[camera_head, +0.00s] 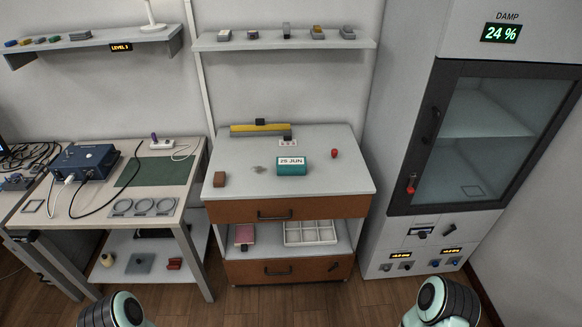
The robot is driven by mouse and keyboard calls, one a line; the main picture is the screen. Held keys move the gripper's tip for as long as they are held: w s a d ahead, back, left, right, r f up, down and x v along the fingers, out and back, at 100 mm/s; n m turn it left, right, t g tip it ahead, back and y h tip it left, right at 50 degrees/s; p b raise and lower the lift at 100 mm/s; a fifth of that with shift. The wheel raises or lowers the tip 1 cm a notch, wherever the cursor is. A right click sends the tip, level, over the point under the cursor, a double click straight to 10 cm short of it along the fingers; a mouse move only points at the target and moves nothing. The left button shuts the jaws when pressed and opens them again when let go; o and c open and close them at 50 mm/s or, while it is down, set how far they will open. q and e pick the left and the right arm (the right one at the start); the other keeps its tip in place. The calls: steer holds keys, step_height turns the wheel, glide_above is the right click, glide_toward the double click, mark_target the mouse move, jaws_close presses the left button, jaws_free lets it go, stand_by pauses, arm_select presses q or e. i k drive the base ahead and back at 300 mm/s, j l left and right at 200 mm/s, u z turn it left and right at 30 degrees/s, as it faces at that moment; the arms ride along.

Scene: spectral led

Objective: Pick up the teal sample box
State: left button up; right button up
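The teal sample box (293,171) sits on the grey top of the middle cabinet (330,185), near its centre. A white label on it reads 25 JUN. Nothing touches it from my side. Parts of my two arms show at the bottom left and bottom right edges, well short of the cabinet top. Neither gripper shows in the picture, so I cannot see their fingers.
A workbench (180,172) is at left, a tall glass-door cabinet (400,130) at right. Wooden floor lies in front.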

mark_target(285, 166)
steer(key=l+u, duration=0.1)
steer(key=u, duration=0.35)
steer(key=i+l+u, duration=0.1)
steer(key=u, duration=0.3)
steer(key=l+u, duration=0.2)
steer(key=u, duration=0.25)
steer(key=l+u, duration=0.1)
steer(key=u, duration=0.35)
steer(key=l+u, duration=0.2)
steer(key=l, duration=0.15)
steer(key=k+l+u, duration=0.2)
steer(key=l+u, duration=0.2)
steer(key=l, duration=0.25)
steer(key=k, duration=0.05)
